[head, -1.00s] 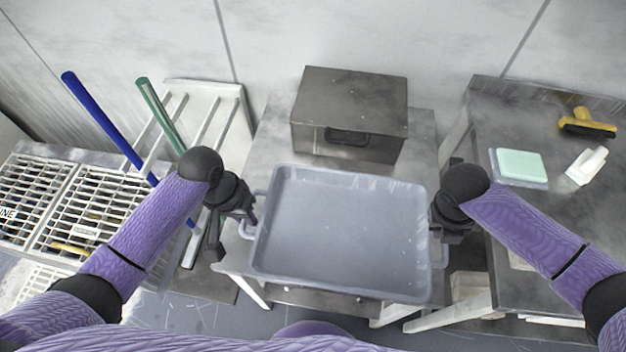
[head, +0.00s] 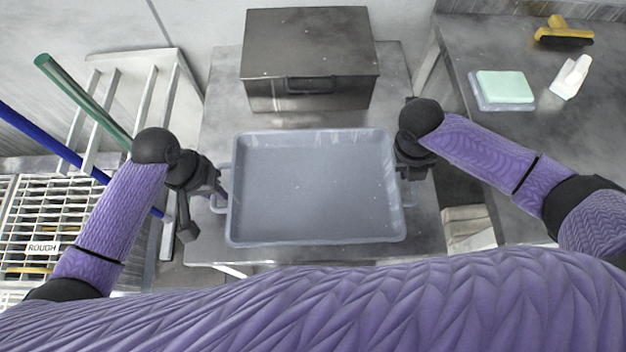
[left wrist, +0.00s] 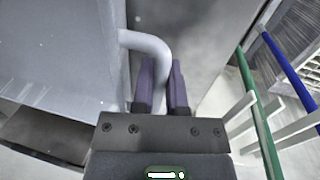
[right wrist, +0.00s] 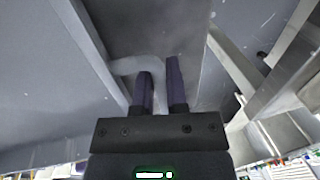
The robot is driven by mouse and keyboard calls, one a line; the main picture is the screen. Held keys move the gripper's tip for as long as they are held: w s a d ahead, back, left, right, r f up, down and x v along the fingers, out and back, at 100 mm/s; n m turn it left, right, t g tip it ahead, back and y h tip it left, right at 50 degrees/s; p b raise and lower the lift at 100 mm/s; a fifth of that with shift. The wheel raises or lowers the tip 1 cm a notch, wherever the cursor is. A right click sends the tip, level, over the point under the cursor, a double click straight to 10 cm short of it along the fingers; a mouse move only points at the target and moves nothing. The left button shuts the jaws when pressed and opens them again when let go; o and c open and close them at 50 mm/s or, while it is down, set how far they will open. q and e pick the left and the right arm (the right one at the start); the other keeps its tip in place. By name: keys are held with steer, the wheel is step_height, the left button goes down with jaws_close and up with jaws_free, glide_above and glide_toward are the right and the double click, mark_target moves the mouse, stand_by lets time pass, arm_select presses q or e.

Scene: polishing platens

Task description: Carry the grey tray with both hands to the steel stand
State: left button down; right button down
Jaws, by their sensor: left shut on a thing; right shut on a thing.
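The grey tray (head: 315,185) is empty and looks roughly level in the head view, in front of a dark metal box. It overlaps the steel stand (head: 225,110) in the picture; I cannot tell whether it touches the top. My left gripper (head: 216,190) is shut on the tray's left handle, which shows between the fingers in the left wrist view (left wrist: 158,55). My right gripper (head: 408,172) is shut on the right handle, which shows between the fingers in the right wrist view (right wrist: 150,66).
The dark metal box (head: 312,92) stands on the back of the steel stand. At right, a counter (head: 480,140) holds a green sponge block (head: 503,87), a yellow brush (head: 563,32) and a white bottle (head: 571,77). At left are a white rack (head: 168,100), green pole (head: 85,103) and blue pole (head: 50,142).

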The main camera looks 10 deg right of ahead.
arm_select(q)
steer(key=c, duration=1.1)
jaws_free()
steer(key=shift+f, duration=0.7)
arm_select(e)
steer(key=c, duration=1.1)
jaws_free()
steer(key=shift+f, duration=0.7)
arm_select(q)
steer(key=shift+o, duration=1.3)
steer(key=shift+r, duration=0.2)
arm_select(e)
steer(key=shift+o, duration=1.3)
steer(key=shift+r, duration=0.25)
arm_select(q)
steer(key=shift+o, duration=0.9)
arm_select(e)
steer(key=shift+o, duration=0.9)
arm_select(q)
steer(key=shift+r, duration=0.1)
step_height(320, 180, up, 12)
steer(key=a, duration=0.2)
steer(key=shift+w+a+f, duration=0.15)
steer(key=shift+w+f, duration=0.05)
steer(key=shift+w, duration=0.05)
arm_select(e)
step_height(320, 180, up, 12)
steer(key=a, duration=0.2)
steer(key=shift+w+a, duration=0.15)
steer(key=shift+w, duration=0.1)
